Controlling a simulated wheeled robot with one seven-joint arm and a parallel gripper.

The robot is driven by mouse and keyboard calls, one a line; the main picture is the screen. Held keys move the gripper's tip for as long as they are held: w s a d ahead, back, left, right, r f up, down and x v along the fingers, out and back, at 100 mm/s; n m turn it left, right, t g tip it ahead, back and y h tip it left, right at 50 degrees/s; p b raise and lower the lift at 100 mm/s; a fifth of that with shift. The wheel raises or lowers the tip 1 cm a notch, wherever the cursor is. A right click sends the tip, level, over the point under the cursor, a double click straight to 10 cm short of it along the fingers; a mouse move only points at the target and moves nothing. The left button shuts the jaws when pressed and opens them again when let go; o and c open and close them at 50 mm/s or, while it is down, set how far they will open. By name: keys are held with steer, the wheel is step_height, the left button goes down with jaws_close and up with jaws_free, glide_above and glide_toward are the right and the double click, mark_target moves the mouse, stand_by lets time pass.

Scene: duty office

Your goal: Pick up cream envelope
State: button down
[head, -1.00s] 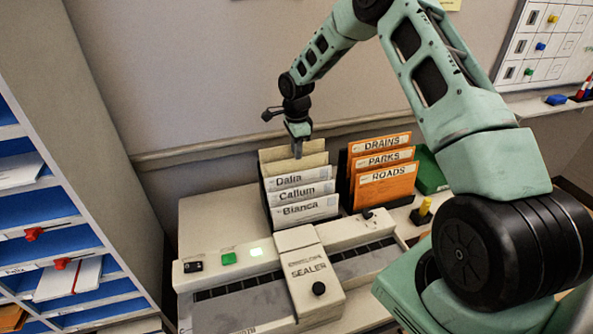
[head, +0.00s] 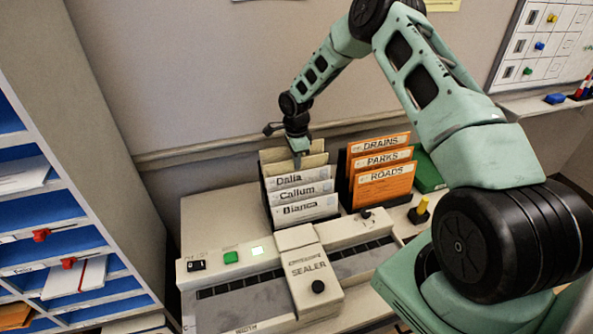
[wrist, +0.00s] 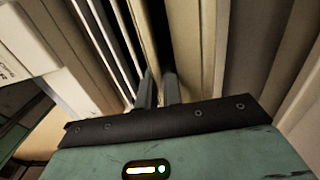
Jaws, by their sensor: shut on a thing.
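Two cream envelopes (head: 317,160) stand upright at the back of a dark rack, behind white envelopes labelled Dalia (head: 289,181), Callum (head: 297,195) and Bianca (head: 305,209). My gripper (head: 299,160) reaches down from above onto the cream envelopes' top edges. In the wrist view, its two narrow fingers (wrist: 158,88) are close together, down among the upright envelopes, with pale cream sheets beside them. The gripper is shut on a cream envelope; the gripped edge is mostly hidden, and I cannot tell clearly which of the two it is.
A dark rack of orange envelopes (head: 384,186) labelled Drains, Parks and Roads stands close on the right. The sealer machine (head: 308,270) lies in front. Blue-lined pigeonholes (head: 50,245) stand at left. The wall is close behind the racks.

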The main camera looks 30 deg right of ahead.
steer(key=shift+w+r, duration=0.15)
steer(key=shift+w, duration=0.05)
